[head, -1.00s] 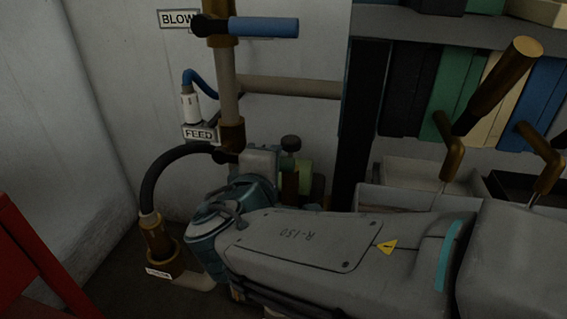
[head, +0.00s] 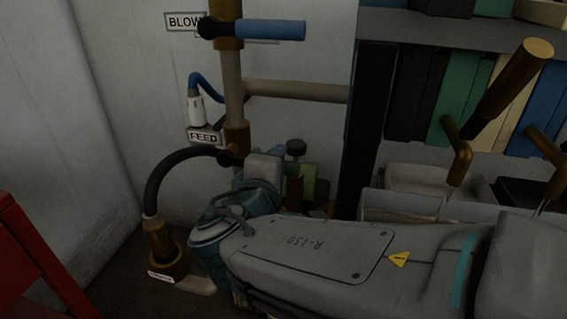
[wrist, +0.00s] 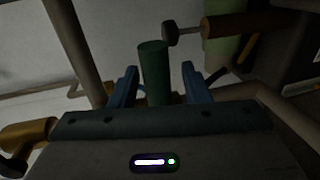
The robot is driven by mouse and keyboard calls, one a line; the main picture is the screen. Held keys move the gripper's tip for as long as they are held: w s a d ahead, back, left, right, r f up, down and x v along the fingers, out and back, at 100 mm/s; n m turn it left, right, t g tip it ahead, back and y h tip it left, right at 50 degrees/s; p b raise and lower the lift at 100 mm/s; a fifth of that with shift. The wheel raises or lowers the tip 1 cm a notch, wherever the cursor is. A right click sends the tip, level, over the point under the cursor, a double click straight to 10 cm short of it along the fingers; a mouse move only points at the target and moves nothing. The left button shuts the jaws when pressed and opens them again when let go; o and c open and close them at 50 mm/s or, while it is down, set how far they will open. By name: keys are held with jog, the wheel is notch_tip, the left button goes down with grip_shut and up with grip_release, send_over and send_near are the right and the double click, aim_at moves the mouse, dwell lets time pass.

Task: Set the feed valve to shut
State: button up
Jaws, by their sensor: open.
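The feed valve's brass body (head: 236,138) sits on the vertical pipe beside the FEED label (head: 204,138), with a dark hub at its lower left. Its lever is hidden behind my wrist in the head view. In the wrist view a green cylindrical grip (wrist: 154,75), apparently this lever's handle, stands between the two blue fingers. My gripper (wrist: 160,72) is open, with a gap visible on the right side of the grip; contact on the left is unclear.
The BLOW valve's blue lever (head: 270,29) sticks out right above. A black hose (head: 165,175) curves down at left. A shelf with binders (head: 410,90) is at right, a red frame (head: 25,250) at left.

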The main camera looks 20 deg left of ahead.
jog(key=p+v, duration=0.3)
jog(key=v, duration=1.1)
jog(key=shift+a, duration=0.1)
